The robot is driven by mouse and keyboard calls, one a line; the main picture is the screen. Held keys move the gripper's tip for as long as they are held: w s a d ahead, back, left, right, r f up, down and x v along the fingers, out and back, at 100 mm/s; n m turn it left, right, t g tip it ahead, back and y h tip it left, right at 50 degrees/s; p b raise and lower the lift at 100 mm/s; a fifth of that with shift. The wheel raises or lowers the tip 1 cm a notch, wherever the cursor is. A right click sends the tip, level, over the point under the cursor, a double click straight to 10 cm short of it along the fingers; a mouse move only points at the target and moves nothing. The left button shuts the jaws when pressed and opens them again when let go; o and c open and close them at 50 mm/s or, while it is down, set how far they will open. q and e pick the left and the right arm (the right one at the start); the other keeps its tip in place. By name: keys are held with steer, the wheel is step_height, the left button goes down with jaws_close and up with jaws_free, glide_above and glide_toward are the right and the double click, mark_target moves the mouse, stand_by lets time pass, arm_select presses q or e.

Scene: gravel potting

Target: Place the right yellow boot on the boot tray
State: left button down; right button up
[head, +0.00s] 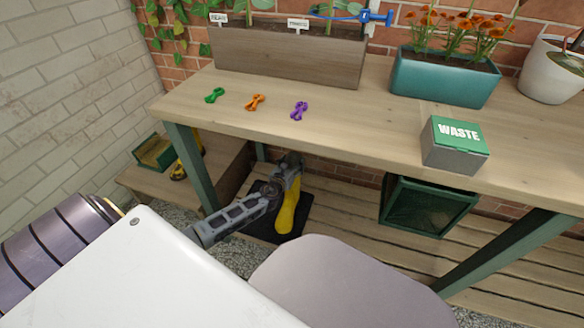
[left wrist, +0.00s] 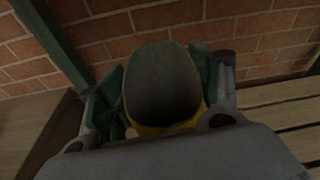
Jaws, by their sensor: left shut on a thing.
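A yellow boot (head: 287,212) is upright under the workbench in the head view, its foot down. My left gripper (head: 291,168) is shut on its upper part. In the left wrist view the boot (left wrist: 165,130) shows as a dark rounded part with a yellow edge between the two fingers. The black boot tray (head: 262,235) lies below and around the boot in the head view. I cannot tell whether the boot touches it. My left forearm hides part of the tray. No second boot can be made out clearly. My right gripper is out of view.
The workbench (head: 350,125) top and its green legs (head: 190,165) frame the space above and beside the boot. A dark green crate (head: 428,207) stands right on the slatted lower shelf. A low wooden bench (head: 140,185) with a box and something yellow is at left.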

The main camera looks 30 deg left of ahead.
arm_select(q)
steer(key=shift+w+f, duration=0.1)
steer(key=shift+f, duration=0.1)
stand_by(0.4)
steer(key=shift+c, duration=1.6)
jaws_free()
steer(key=shift+f, duration=0.1)
steer(key=shift+p+v, duration=0.75)
steer(key=shift+v, duration=1.9)
steer(key=p+v, duration=0.1)
steer(key=v, duration=0.6)
steer(key=shift+p, duration=0.35)
